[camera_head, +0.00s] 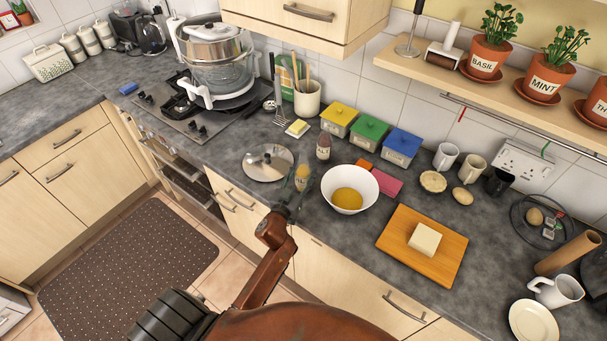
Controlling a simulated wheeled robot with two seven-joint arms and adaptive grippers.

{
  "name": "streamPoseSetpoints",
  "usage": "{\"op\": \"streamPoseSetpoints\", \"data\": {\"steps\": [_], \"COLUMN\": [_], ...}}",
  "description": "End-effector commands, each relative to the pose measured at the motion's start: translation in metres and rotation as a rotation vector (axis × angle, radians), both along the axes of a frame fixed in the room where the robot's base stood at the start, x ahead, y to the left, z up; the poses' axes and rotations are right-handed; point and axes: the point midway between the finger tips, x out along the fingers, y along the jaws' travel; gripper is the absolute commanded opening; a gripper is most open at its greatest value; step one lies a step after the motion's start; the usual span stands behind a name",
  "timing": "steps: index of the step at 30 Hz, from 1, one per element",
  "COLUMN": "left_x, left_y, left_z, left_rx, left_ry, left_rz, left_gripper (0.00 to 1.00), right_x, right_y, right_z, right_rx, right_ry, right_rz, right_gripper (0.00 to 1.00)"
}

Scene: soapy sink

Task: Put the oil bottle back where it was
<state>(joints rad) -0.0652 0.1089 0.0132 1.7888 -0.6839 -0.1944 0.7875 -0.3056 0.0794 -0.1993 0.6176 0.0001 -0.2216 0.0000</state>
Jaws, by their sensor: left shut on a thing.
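The oil bottle (302,174) looks like a small bottle with yellow contents, just left of a white bowl (366,178). My left gripper (293,191) is shut on it near the counter's front edge. The gripper partly covers the bottle, and I cannot tell whether its base touches the counter. The bowl holds a yellow liquid. My right gripper is out of view.
Yellow, green and blue boxes (369,132) stand along the wall. A cutting board (442,262) bearing a white block is at the right.

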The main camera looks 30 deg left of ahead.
Motion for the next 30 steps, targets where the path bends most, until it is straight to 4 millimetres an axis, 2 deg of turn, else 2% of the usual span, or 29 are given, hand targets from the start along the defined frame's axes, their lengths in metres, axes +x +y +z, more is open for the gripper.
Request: {"op": "streamPoseSetpoints", "data": {"steps": [6, 12, 13, 21, 30], "left_x": [0.0001, 0.0001, -0.0001, -0.0001, -0.0001], "left_y": [-0.0004, -0.0004, -0.0001, -0.0002, -0.0001], "left_z": [-0.0024, -0.0058, -0.0072, -0.0061, -0.0027], "left_rx": [0.002, 0.002, 0.001, 0.001, 0.001], "left_ry": [-0.005, -0.004, -0.002, -0.002, -0.002], "left_rz": [-0.002, -0.001, -0.001, -0.001, -0.001], "left_gripper": [0.06, 0.06, 0.41, 0.58, 0.58], "right_x": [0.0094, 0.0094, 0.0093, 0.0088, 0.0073], "right_y": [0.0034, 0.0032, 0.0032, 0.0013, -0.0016], "right_z": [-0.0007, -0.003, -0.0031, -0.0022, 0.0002], "right_rx": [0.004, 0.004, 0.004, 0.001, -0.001], "right_ry": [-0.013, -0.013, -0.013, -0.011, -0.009], "right_rz": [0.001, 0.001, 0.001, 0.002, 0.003], "right_gripper": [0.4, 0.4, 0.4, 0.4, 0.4]}}
